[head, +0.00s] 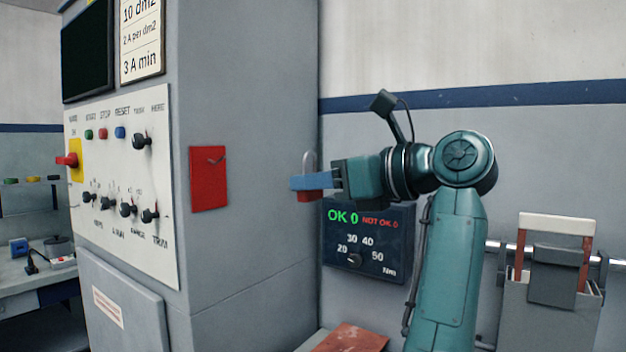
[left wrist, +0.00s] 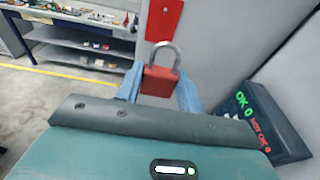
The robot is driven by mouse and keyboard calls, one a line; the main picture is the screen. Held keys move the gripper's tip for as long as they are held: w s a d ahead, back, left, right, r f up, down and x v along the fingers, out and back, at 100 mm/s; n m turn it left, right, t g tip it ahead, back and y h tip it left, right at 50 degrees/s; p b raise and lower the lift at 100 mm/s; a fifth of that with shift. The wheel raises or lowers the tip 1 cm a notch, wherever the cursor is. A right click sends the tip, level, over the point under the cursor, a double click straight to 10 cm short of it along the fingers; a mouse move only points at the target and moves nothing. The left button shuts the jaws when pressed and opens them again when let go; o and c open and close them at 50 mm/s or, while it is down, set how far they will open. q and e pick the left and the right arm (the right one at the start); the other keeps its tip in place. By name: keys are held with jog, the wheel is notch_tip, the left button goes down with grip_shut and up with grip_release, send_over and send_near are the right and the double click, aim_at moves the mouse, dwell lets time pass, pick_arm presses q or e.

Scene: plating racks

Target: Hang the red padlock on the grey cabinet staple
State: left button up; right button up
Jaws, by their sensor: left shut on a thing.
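The red padlock (head: 308,197) is held between the blue fingers of my left gripper (head: 308,182), with its grey shackle upright above them. In the left wrist view the padlock (left wrist: 160,82) sits between both fingers (left wrist: 160,88), shackle up. The small grey staple (head: 215,160) sticks out from a red plate (head: 208,185) on the side of the grey cabinet (head: 250,120). The padlock is apart from the staple, to its right in the head view. My right gripper is out of view.
A dark torque display (head: 368,238) reading OK 0 stands on the wall below my left gripper. A white control panel (head: 120,180) with knobs is on the cabinet's front. A grey holder (head: 550,310) hangs from a rail at right. Open air lies between padlock and red plate.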

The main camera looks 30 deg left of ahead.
pick_arm(q)
jog(key=shift+d+p, duration=0.3)
jog(key=shift+d, duration=1.85)
